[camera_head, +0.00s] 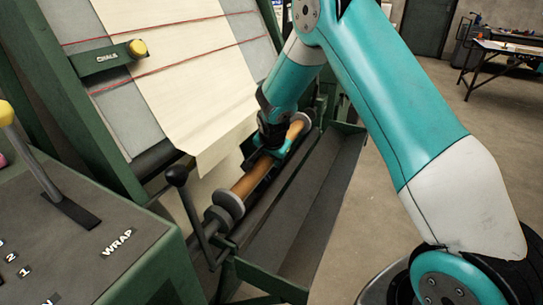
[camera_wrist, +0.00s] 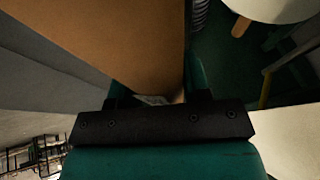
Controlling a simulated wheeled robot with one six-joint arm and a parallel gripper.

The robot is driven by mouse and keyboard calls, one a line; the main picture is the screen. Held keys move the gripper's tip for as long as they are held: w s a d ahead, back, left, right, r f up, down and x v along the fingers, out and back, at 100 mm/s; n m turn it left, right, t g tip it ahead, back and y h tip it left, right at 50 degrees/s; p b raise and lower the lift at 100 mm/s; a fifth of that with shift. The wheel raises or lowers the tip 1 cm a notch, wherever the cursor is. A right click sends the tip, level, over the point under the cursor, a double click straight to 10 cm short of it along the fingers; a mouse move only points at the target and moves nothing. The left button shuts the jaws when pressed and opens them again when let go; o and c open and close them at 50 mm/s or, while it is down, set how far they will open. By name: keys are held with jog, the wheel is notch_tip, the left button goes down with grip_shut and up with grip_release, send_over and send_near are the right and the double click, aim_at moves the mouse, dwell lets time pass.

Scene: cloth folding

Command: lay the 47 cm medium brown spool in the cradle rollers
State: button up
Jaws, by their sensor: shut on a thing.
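The brown spool (camera_head: 247,181) lies lengthwise along the green machine frame, under the edge of the cream cloth. It has a grey round piece (camera_head: 229,203) at its near end, and its far end shows beyond my gripper. My gripper (camera_head: 270,153) is shut around the spool's middle from above. In the wrist view the spool (camera_wrist: 115,38) fills much of the upper left, between the teal fingers of my gripper (camera_wrist: 150,92). The cradle rollers are hard to make out beneath the spool, so I cannot tell whether it rests on them.
A long dark trough (camera_head: 310,195) runs beside the spool on the right. A lever with a black knob (camera_head: 177,176) stands close to its near end. The cream cloth (camera_head: 185,75) hangs on the left, and a control panel (camera_head: 85,240) is at lower left.

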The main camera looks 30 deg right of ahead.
jog(key=shift+f+b, duration=0.4)
jog(key=shift+f, duration=0.2)
jog(key=o, duration=1)
jog(key=shift+o, duration=0.8)
jog(key=v, duration=1.7)
jog(key=shift+r+p, duration=0.25)
jog(key=shift+p, duration=0.1)
